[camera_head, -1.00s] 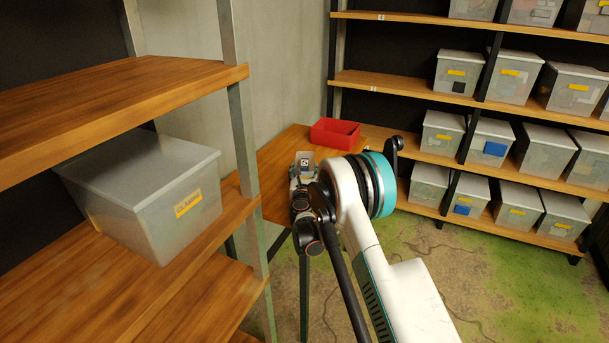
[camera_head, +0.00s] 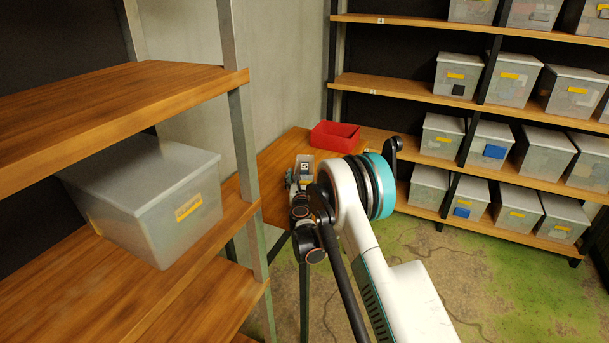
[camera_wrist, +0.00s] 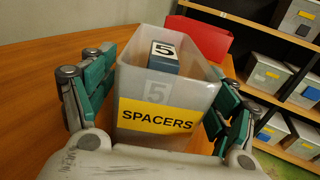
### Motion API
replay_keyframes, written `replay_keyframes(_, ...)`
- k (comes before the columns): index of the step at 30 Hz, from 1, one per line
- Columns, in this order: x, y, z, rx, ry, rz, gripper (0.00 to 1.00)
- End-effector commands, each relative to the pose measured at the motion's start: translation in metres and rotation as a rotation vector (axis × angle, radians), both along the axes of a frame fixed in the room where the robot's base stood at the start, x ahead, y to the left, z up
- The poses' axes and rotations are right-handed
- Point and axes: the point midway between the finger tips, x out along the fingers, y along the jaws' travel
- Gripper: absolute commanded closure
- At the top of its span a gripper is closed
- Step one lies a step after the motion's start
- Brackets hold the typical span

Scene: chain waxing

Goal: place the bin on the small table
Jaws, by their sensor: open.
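The bin (camera_wrist: 190,90) is a translucent box with a yellow SPACERS label. A blue box with a white top marked 5 (camera_wrist: 164,58) is inside it. The bin also shows in the head view (camera_head: 306,160), upright on the wooden small table (camera_head: 284,150); its base is hidden. My gripper (camera_wrist: 162,100) is open, with one teal finger on each side of the bin. Whether the fingers touch its walls is unclear. In the head view my gripper (camera_head: 300,188) is small and partly hidden by my arm.
A red open tray (camera_head: 335,135) stands behind the bin on the table. A lidded grey bin (camera_head: 150,205) sits on the near left shelf, whose post (camera_head: 243,140) rises beside the table. Shelves with several labelled bins (camera_head: 490,140) line the right. Bare tabletop (camera_wrist: 50,60) lies left of the bin.

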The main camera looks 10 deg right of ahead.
Motion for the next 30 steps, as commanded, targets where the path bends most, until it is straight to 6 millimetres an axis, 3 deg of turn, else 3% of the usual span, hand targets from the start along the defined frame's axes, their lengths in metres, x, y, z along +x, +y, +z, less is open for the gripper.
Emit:
replay_keyframes(12, -0.080, 0.019, 0.003, 0.000, 0.000, 0.000, 0.20)
replay_keyframes(21, -0.102, 0.023, 0.006, 0.016, -0.001, -0.004, 0.20)
replay_keyframes(26, -0.104, 0.013, 0.032, 0.131, -0.005, -0.034, 0.20)
replay_keyframes(30, -0.111, -0.005, 0.077, 0.344, -0.016, -0.089, 0.20)
